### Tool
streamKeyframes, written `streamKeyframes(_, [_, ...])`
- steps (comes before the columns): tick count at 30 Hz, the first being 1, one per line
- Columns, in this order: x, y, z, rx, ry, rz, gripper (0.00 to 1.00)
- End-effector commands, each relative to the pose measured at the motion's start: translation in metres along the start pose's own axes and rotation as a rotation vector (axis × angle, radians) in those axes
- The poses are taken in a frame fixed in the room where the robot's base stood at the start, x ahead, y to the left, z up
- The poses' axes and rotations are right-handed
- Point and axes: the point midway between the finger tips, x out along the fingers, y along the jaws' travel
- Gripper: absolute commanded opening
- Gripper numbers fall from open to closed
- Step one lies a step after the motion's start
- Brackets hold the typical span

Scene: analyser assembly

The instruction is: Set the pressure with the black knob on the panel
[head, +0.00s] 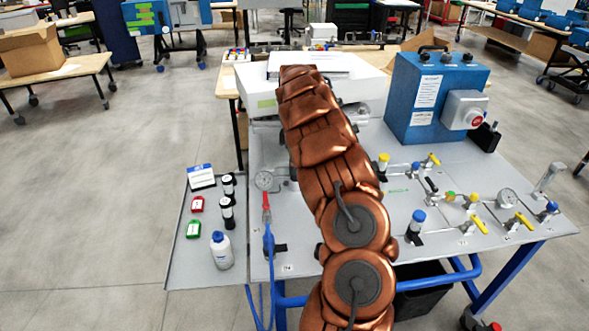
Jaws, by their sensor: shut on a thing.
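The grey panel (330,265) lies flat on a blue-framed table. My copper-coloured arm crosses its middle and hides a strip of it. My gripper does not show in the head view; the arm hides where its end may be. I cannot make out for certain which part is the black knob; it may be behind the arm. A round pressure gauge (264,180) stands at the panel's left, just left of the arm, with a red fitting and blue hose below it. A second gauge (507,197) is at the right.
A blue box (437,95) with a red button stands at the back right. Several yellow- and blue-handled valves cover the right side. A white device (258,93) stands behind.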

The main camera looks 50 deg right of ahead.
Motion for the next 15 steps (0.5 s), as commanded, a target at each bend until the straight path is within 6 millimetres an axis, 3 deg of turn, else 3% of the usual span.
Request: streamKeyframes(15, [0.0030,0.0000,-0.0019,0.253,0.002,0.001,0.08])
